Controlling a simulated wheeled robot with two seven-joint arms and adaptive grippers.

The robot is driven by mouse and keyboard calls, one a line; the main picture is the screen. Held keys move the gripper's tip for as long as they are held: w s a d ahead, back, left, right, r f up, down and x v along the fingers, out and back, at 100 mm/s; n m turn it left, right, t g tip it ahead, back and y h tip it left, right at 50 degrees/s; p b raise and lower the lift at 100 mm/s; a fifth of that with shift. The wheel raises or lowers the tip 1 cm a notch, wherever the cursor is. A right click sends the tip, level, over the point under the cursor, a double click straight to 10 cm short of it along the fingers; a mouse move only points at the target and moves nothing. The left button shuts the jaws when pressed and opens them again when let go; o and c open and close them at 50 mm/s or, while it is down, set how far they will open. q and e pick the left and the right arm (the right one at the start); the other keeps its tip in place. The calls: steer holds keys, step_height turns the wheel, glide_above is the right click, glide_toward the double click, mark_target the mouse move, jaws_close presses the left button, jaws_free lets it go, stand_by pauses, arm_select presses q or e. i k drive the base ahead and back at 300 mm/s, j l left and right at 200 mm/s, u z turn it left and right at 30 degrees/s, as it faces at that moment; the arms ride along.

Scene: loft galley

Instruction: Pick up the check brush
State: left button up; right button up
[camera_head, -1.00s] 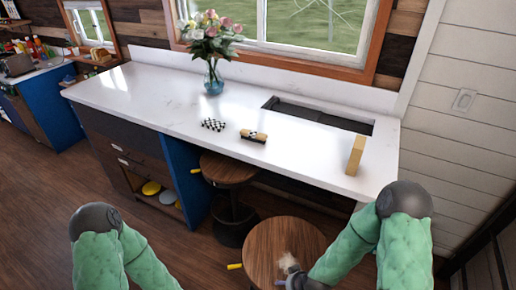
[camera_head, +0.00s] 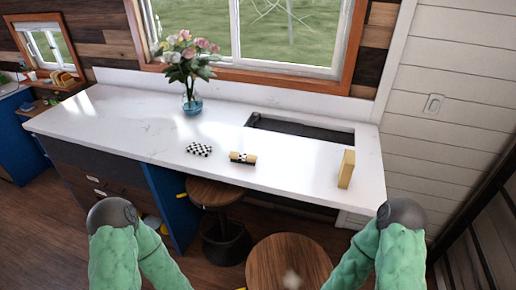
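A small check-patterned piece with a tan body (camera_head: 243,158) lies on the white counter (camera_head: 120,125), in front of the dark recess. It looks like the check brush, but its bristles cannot be made out. A flat black-and-white checked item (camera_head: 199,149) lies just to its left, apart from it. Both of my green arms come in at the bottom of the view, short of the counter. Both grippers are out of the frame, and neither hand is near the checked things.
A tan upright block (camera_head: 346,169) stands near the counter's right end. A glass vase of flowers (camera_head: 191,103) stands toward the back. A dark recess (camera_head: 300,130) is set in the counter. Two round stools (camera_head: 215,193) (camera_head: 275,262) stand at and before the front edge.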

mark_target(234, 157)
steer(key=i+j+z, duration=0.2)
steer(key=j+z, duration=0.25)
steer(key=i+j+z, duration=0.15)
steer(key=j+z, duration=0.35)
steer(key=j, duration=0.25)
steer(key=j+z, duration=0.45)
steer(key=j, duration=0.15)
steer(key=k+j+z, duration=0.1)
steer(key=j+z, duration=0.35)
steer(key=j, duration=0.2)
